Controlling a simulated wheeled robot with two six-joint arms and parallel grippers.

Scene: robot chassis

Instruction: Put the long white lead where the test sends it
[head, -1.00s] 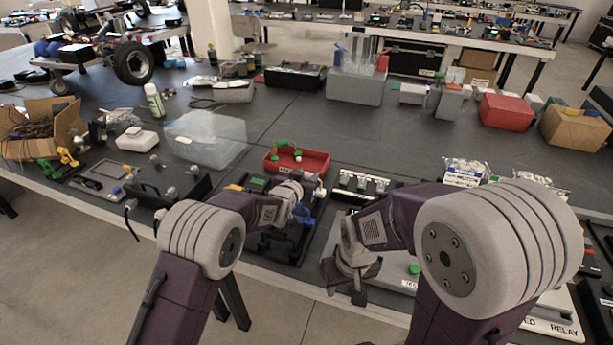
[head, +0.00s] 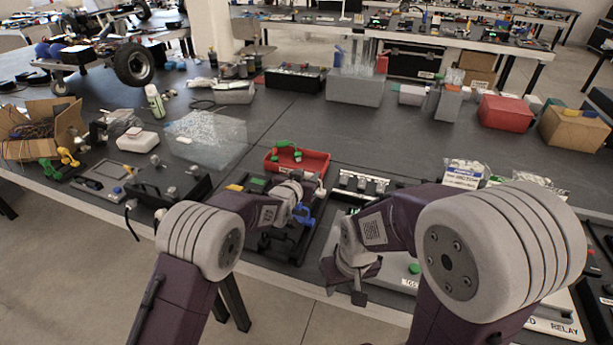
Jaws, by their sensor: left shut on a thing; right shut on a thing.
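My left gripper (head: 299,207) is over the dark fixture (head: 281,240) in front of the red tray, with a blue part (head: 305,217) beside it. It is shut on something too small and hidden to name. My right gripper (head: 352,284) is lower and to the right, at the table's front edge by a pale board with a green button (head: 414,268). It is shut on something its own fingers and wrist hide. The long white lead cannot be picked out for certain. A small white piece (head: 320,191) shows just right of the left gripper.
The red tray (head: 318,169) holds green and white parts. A board with a row of silver fittings (head: 363,181) lies to its right. Bagged parts (head: 465,171) lie farther right, and a black device (head: 168,189) stands at left. The table's middle behind the tray is clear.

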